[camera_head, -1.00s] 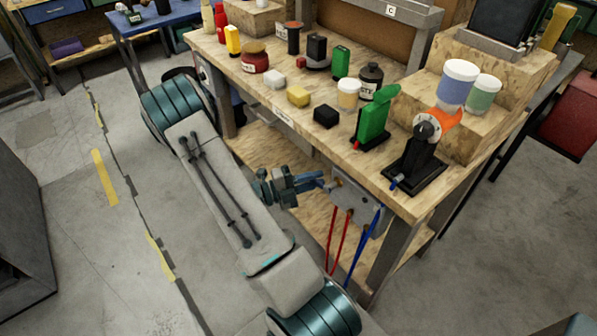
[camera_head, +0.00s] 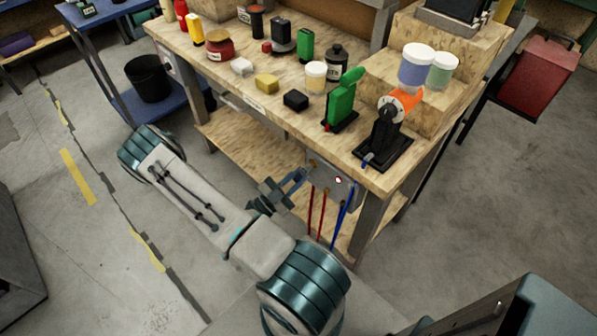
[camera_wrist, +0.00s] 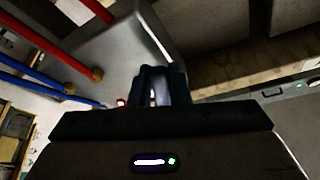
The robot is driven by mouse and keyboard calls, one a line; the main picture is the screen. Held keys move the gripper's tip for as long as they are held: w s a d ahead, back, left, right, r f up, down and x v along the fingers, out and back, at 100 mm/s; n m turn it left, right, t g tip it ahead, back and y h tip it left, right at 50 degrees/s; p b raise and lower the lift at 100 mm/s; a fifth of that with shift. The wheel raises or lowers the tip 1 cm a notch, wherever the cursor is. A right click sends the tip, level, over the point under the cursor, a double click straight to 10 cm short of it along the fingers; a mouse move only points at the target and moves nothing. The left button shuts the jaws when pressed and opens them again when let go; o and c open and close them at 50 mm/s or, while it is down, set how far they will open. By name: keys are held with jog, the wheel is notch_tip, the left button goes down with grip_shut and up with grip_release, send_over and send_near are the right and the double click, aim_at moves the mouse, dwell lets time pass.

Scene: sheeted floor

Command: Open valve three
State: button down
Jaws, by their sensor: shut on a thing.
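A grey valve box (camera_head: 345,188) is mounted under the front edge of the wooden workbench, with red hoses (camera_head: 322,208) and blue hoses (camera_head: 343,215) hanging from it. My gripper (camera_head: 303,174) is at the left part of the box, shut on a small valve handle there. In the wrist view my gripper's dark fingers (camera_wrist: 163,75) are close together against the box's pale face (camera_wrist: 125,55). The fingers hide most of the handle. No valve number can be read, so I cannot tell which valve it is.
The workbench top (camera_head: 225,85) holds bottles, blocks, a green tool (camera_head: 341,103) and a black stand with an orange part (camera_head: 388,125). A lower wooden shelf (camera_head: 240,145) lies beneath.

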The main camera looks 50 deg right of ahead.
jog(key=shift+s+f+n+t, duration=0.1)
jog(key=shift+s+n+t, duration=0.2)
jog(key=shift+n, duration=0.5)
jog(key=shift+s+f+n+t, duration=0.15)
jog(key=shift+n+t, duration=0.25)
jog(key=shift+n, duration=0.4)
jog(key=shift+s, duration=0.15)
jog(key=c, duration=1.4)
grip_release()
jog(key=shift+o, duration=0.2)
jog(key=b+v, duration=0.2)
jog(key=v, duration=1.2)
jog(key=shift+d, duration=0.1)
